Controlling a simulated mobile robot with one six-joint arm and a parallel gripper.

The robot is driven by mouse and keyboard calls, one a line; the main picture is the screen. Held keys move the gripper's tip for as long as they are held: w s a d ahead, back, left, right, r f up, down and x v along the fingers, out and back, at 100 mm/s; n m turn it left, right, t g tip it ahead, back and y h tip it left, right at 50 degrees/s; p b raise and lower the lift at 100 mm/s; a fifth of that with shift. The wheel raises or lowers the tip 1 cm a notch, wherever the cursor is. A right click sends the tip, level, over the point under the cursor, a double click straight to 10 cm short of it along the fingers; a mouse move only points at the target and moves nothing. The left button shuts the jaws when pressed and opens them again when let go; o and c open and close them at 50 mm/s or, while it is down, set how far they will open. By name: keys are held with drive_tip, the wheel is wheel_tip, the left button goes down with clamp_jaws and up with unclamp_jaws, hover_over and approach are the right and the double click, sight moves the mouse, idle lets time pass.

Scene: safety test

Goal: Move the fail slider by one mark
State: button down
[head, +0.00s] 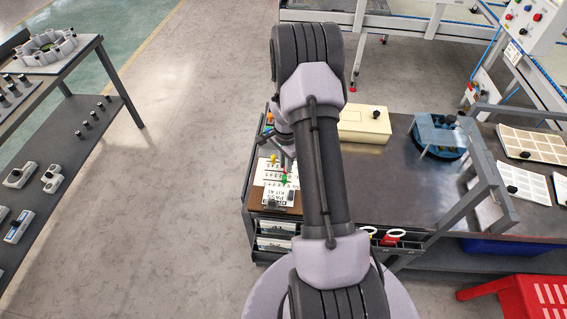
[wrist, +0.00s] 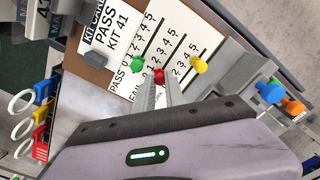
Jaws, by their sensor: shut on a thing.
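A white score board (wrist: 113,75) with printed PASS and FAIL rows numbered up to 5 lies on a brown panel. In the wrist view its red slider knob (wrist: 158,75) sits by the FAIL row, between the two fingertips of my gripper (wrist: 159,82). My gripper is shut on it. A green knob (wrist: 137,64) stands close to the left, by the PASS row. A yellow knob (wrist: 199,64) stands apart to the right. In the head view my arm partly covers the board (head: 270,178).
Blue (wrist: 271,92) and orange (wrist: 292,106) knobs stand right of the board. A dark grey block (wrist: 97,56) sits on its left part. Ring-handled tools (wrist: 38,148) are at the left edge. A cream box (head: 365,124) and blue fixture (head: 437,135) share the bench.

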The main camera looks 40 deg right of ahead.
drive_tip(key=c, duration=1.6)
unclamp_jaws()
drive_tip(key=shift+c, duration=0.2)
drive_tip(key=shift+r, duration=0.1)
wheel_tip(320, 180, up, 17)
drive_tip(key=p, duration=0.5)
drive_tip(key=shift+r, duration=0.1)
